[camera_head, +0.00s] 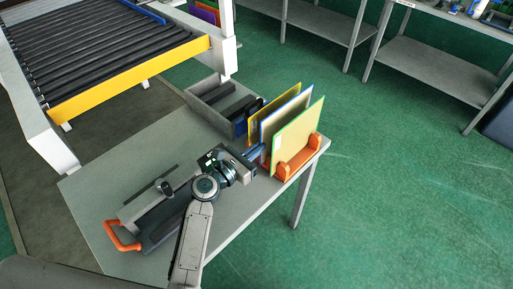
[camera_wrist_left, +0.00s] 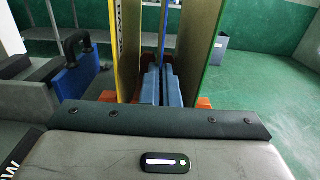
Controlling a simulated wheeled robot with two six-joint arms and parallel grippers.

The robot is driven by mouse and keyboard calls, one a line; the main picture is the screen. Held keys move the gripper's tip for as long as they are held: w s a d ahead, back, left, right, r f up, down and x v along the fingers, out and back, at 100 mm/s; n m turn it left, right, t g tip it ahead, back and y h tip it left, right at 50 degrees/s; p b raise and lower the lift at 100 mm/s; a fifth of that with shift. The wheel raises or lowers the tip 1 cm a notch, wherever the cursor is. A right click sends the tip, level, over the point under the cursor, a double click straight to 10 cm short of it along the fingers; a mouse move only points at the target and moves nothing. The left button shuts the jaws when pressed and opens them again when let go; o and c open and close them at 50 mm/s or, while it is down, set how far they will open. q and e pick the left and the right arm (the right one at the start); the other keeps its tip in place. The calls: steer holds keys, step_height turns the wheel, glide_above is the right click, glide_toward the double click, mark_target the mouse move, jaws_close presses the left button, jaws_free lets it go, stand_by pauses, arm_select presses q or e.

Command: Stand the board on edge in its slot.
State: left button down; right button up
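A blue-edged board (camera_head: 267,127) stands on edge between a yellow board (camera_head: 257,121) and a green-edged board (camera_head: 300,134), above an orange rack (camera_head: 298,160). Its lower part is hidden, so I cannot tell how deep it sits. My left gripper (camera_head: 258,151) is at the near side of the boards. In the left wrist view its two blue fingers (camera_wrist_left: 161,86) are close together, one on each side of the thin blue-edged board (camera_wrist_left: 164,30), and look shut on it. The yellow board (camera_wrist_left: 127,45) is to their left, the green-edged board (camera_wrist_left: 200,45) to their right. My right gripper is not in view.
A grey case with an orange handle (camera_head: 122,238) lies on the grey table (camera_head: 95,180). A roller conveyor (camera_head: 110,55) is at the back left. Green floor is open on the right.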

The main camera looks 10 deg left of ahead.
arm_select(q)
steer(key=shift+f+b, duration=0.55)
steer(key=shift+f, duration=0.25)
steer(key=c, duration=1.9)
jaws_free()
steer(key=shift+s, duration=0.1)
steer(key=shift+p+v, duration=0.45)
steer(key=shift+v, duration=1.75)
steer(key=o, duration=0.5)
steer(key=shift+o, duration=0.2)
steer(key=shift+a, duration=0.1)
